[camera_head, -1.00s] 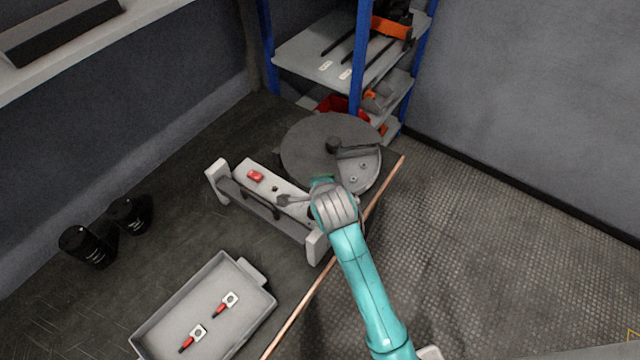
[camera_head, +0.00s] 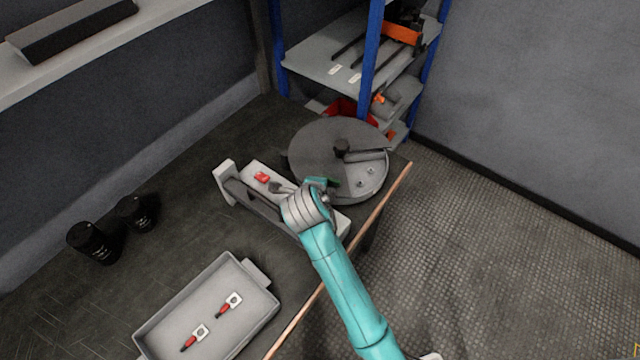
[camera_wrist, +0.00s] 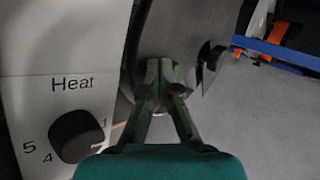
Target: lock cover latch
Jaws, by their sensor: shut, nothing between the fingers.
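A round grey disc-shaped unit (camera_head: 315,150) stands on the dark bench, with a dark knob (camera_head: 342,147) and a flat dark bar (camera_head: 366,155) on top. No part can be clearly identified as the cover latch. My gripper (camera_head: 334,183) is at the disc's near edge, beside the white panel unit (camera_head: 227,172). In the wrist view my gripper (camera_wrist: 160,66) is shut and empty, its dark green fingertips in front of the disc's curved edge (camera_wrist: 140,55). Contact cannot be told. A dark piece (camera_wrist: 210,58) shows right of the fingers.
The panel carries a red switch (camera_head: 262,177) and a black "Heat" knob (camera_wrist: 77,136). A grey tray (camera_head: 170,318) holds two red-handled pieces. Two black cylinders (camera_head: 92,243) (camera_head: 135,213) stand at left. A blue-post shelf (camera_head: 372,55) is behind. The floor at right is clear.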

